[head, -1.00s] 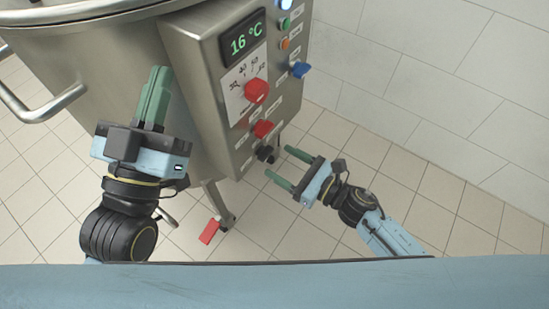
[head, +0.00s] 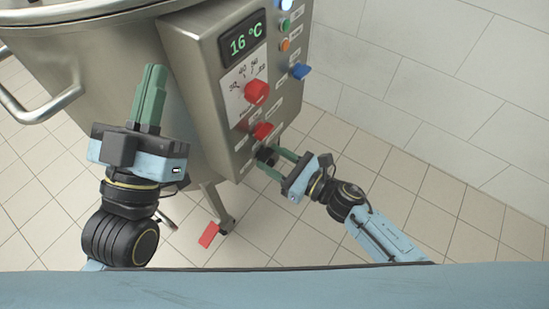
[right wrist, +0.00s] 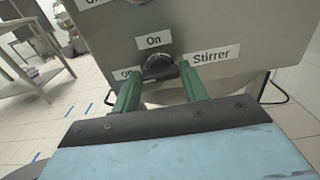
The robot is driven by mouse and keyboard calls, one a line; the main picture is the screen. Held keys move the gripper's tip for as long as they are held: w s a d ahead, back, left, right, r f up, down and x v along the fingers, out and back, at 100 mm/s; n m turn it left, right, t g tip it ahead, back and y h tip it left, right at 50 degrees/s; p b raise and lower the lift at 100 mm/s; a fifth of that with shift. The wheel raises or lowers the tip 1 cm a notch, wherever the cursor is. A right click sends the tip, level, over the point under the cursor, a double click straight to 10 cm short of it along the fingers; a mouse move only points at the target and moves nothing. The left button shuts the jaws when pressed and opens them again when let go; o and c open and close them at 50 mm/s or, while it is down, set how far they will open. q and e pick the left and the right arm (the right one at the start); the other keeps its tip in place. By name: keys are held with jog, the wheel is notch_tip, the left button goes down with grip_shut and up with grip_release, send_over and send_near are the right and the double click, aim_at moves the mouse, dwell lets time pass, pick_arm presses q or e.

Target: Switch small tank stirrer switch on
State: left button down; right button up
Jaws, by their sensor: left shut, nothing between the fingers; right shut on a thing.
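The stirrer switch is a small black knob (head: 265,153) low on the tank's steel control box. In the right wrist view the knob (right wrist: 158,61) sits under an "On" label, with an "Off" label at lower left and "Stirrer" at right. Its pointing direction is hard to tell. My right gripper (head: 272,161) is shut on the knob, one green finger on either side; these fingers also show in the right wrist view (right wrist: 160,71). My left gripper (head: 154,72) is shut and empty, raised in front of the tank, left of the box.
The control box (head: 212,90) also carries a 16 °C display (head: 246,36), a red dial (head: 256,92), a red knob (head: 263,131) and a blue knob (head: 301,71). The steel tank (head: 95,75) stands on legs; tiled floor right of it is clear.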

jog(key=shift+m, duration=0.3)
jog(key=m+p, duration=0.1)
jog(key=m, duration=0.3)
jog(key=shift+m, duration=0.6)
pick_arm(q)
jog(key=f+g, duration=0.2)
jog(key=w+f+g+y+p, duration=0.1)
jog(key=f+g, duration=0.1)
jog(key=w+f+g+y, duration=0.1)
jog(key=f, duration=0.2)
jog(key=shift+w+a+f+g+p, duration=0.15)
jog(key=shift+a+g+p, duration=0.1)
jog(key=shift+g+p, duration=0.15)
pick_arm(e)
jog(key=m, duration=0.5)
jog(key=shift+w+d, duration=0.1)
jog(key=m+p, duration=0.1)
jog(key=m, duration=0.3)
jog(key=shift+f+m, duration=0.1)
jog(key=shift+m, duration=0.3)
pick_arm(q)
notch_tip(320, 180, down, 8)
jog(key=s+a+g+y, duration=0.2)
jog(key=g, duration=0.3)
jog(key=shift+p, duration=0.45)
pick_arm(e)
jog(key=shift+f+m, duration=0.1)
jog(key=shift+m, duration=1.2)
pick_arm(q)
jog(key=shift+a, duration=0.1)
